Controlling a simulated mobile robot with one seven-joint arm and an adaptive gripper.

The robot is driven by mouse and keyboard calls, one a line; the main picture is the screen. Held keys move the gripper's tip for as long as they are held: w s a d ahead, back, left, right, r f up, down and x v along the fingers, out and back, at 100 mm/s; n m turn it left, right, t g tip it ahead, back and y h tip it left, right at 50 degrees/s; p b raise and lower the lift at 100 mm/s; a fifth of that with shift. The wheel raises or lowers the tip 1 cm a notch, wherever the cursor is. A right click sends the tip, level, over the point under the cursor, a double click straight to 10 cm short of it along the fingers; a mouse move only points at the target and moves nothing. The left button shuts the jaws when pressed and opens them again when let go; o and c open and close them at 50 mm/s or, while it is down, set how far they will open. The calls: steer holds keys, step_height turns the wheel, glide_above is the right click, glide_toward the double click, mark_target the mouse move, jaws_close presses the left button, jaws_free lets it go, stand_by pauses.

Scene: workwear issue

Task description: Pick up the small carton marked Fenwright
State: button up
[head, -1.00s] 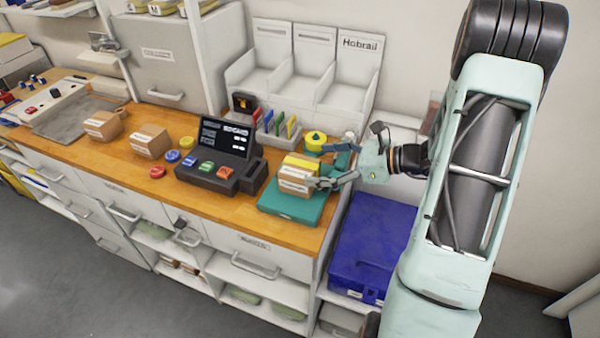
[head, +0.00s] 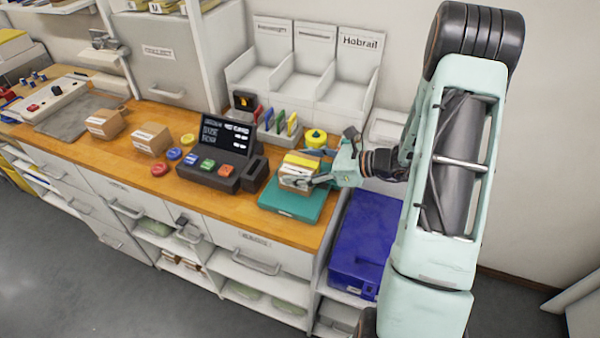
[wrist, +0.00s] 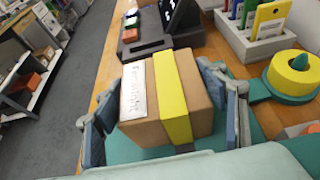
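A small brown carton (head: 297,172) with a yellow band sits on the teal pad (head: 287,204) at the right end of the wooden counter. In the wrist view the carton (wrist: 143,130) has a white label on its left part, with print too blurred to read surely. My gripper (head: 303,167) is open around the carton. In the wrist view my gripper (wrist: 160,115) has one finger on each side of it. A narrow gap shows at the left finger; contact at the right finger cannot be told.
A dark till-like device (head: 222,150) with coloured buttons stands left of the pad. A yellow-topped round object (head: 316,138) stands close behind the carton. Two other brown cartons (head: 152,139) (head: 105,123) lie farther left. A blue box (head: 365,240) stands lower, right of the counter.

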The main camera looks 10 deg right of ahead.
steer(key=c, duration=0.7)
steer(key=shift+c, duration=0.9)
steer(key=shift+r, duration=0.15)
